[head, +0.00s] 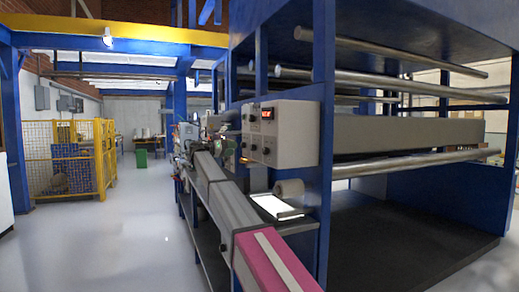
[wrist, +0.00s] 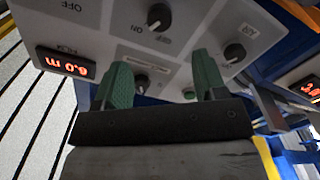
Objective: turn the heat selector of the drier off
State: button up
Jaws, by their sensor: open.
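The drier's control box (head: 290,135) is a light grey box on a blue frame post in the head view. In the wrist view its panel (wrist: 190,40) fills the upper part, seen tilted. A dark knob (wrist: 158,17) at the top sits near the OFF and ON lettering; I cannot read a label naming it the heat selector. Another knob (wrist: 141,83) shows between my fingers, near the left one. My gripper (wrist: 161,65) has green fingers, spread apart in front of the panel with nothing held. In the head view it is small, beside the box's knob face.
Another knob (wrist: 235,53) is right of my right finger. A red-lit display (wrist: 66,64) is at the left. Metal rollers (head: 400,75) span the blue frame. A yellow cage (head: 75,160) stands far left; the floor (head: 130,230) before it is clear.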

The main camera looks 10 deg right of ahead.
aim_at(251, 147)
jog(key=x, duration=1)
jog(key=shift+w+d, duration=0.1)
jog(key=shift+d, duration=0.25)
jog(key=c, duration=0.9)
